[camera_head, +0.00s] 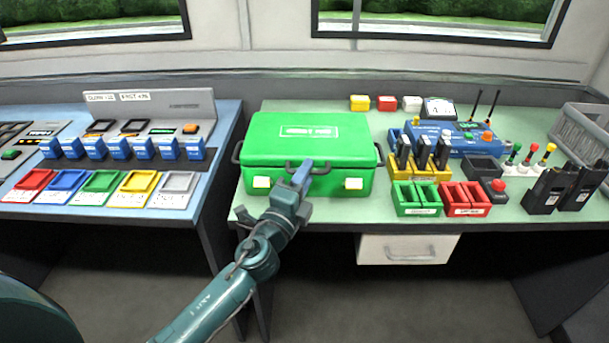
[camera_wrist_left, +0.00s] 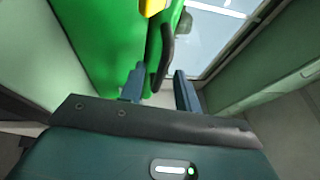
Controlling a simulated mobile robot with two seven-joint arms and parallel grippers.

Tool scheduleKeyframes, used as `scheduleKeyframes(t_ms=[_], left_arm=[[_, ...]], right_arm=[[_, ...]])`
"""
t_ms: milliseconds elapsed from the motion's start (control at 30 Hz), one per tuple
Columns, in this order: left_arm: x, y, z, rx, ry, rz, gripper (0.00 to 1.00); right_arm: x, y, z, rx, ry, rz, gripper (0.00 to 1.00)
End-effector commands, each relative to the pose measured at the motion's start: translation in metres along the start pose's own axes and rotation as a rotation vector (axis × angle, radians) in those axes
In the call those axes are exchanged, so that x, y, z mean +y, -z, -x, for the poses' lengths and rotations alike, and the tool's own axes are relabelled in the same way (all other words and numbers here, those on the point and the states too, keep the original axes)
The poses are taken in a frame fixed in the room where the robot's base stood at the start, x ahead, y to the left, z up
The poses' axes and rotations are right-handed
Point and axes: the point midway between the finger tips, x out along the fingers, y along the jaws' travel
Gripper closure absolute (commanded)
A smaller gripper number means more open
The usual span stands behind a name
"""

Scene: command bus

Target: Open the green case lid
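The green case (camera_head: 325,184) stands on the right-hand table with its lid (camera_head: 310,135) down. A dark handle (camera_head: 319,167) and two pale latches (camera_head: 262,183) (camera_head: 353,184) are on its front. My left gripper (camera_head: 301,174) is at the case's front, by the handle, and partly hides it. In the left wrist view, the two blue fingers (camera_wrist_left: 159,88) are apart, and the dark handle (camera_wrist_left: 166,48) reaches into the gap between them. I cannot tell whether they touch it. A yellow latch (camera_wrist_left: 153,6) shows above. My right gripper is not in view.
Red and green bins (camera_head: 465,198) (camera_head: 416,198) and a yellow radio holder (camera_head: 420,170) stand close right of the case. A white drawer (camera_head: 408,249) hangs below the right table.

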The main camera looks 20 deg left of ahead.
Motion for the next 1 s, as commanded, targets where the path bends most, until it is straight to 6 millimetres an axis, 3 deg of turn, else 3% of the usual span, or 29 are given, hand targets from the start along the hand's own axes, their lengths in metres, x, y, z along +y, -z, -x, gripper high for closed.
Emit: scheduleKeyframes(t_ms=[233, 600, 1000], left_arm=[[0.0004, 0.0002, -0.0002, 0.000, -0.001, 0.001, 0.69], [0.0002, 0.0001, 0.0000, 0.000, 0.000, 0.001, 0.99], [0.0003, 0.0001, 0.0001, 0.000, -0.001, 0.001, 1.00]], right_arm=[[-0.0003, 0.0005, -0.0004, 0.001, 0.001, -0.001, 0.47], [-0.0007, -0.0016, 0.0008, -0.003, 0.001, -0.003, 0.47], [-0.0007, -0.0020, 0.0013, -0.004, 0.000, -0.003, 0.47]])
